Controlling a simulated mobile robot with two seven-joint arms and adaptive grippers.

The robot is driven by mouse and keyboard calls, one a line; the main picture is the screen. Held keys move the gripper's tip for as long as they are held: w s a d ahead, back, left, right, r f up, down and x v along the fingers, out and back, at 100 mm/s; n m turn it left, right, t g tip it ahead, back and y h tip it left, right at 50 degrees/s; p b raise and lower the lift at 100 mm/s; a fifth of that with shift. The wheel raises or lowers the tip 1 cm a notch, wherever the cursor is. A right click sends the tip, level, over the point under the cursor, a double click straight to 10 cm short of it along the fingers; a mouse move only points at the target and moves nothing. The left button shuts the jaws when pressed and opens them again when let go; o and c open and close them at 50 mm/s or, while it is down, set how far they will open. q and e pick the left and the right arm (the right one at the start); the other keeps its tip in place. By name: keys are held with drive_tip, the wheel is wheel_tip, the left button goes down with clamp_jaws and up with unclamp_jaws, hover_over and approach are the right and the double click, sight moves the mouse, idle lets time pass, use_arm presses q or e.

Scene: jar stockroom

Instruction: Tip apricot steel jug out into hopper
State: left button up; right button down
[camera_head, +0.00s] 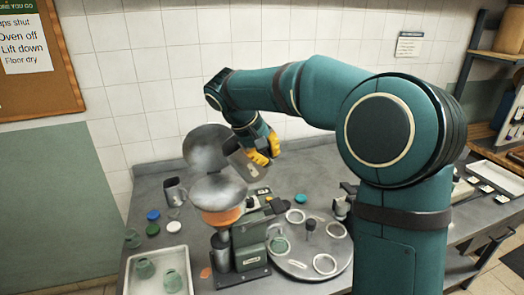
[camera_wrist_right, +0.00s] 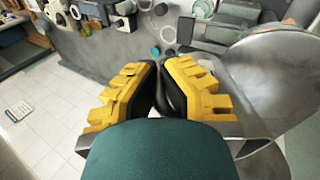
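My right gripper (camera_head: 262,150), with yellow fingers, is closed around the dark handle of a steel jug (camera_head: 240,162). The jug is tilted, its open end toward the left, just above the right side of the hopper (camera_head: 218,190). The hopper is a wide steel bowl on an orange collar, on top of a green machine. In the wrist view the yellow fingers (camera_wrist_right: 164,85) are close together with a dark handle between them, and steel shows on both sides. The jug's inside is hidden, and I see nothing pouring. My left gripper is out of view.
A round steel lid (camera_head: 205,147) stands behind the hopper. A second steel jug (camera_head: 174,191) stands upright at its left. A pale tray (camera_head: 178,258) with green jars is at front left. A round turntable (camera_head: 305,262) with rings is at right of the machine.

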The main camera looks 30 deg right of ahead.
drive_tip(key=y+p, duration=0.1)
drive_tip(key=r+y+p, duration=0.1)
drive_tip(key=y, duration=0.1)
drive_tip(key=shift+w+a+r+t, duration=0.1)
drive_tip(key=shift+a+r+t, duration=0.1)
drive_tip(key=shift+r+t, duration=0.15)
drive_tip(key=shift+w+a+r+t+y, duration=0.1)
drive_tip(key=shift+a+r+t+y, duration=0.1)
drive_tip(key=shift+y, duration=0.55)
drive_tip(key=shift+a+r+t+y, duration=0.1)
drive_tip(key=shift+a+t+y, duration=0.1)
drive_tip(key=shift+y, duration=0.55)
drive_tip(key=shift+f, duration=0.1)
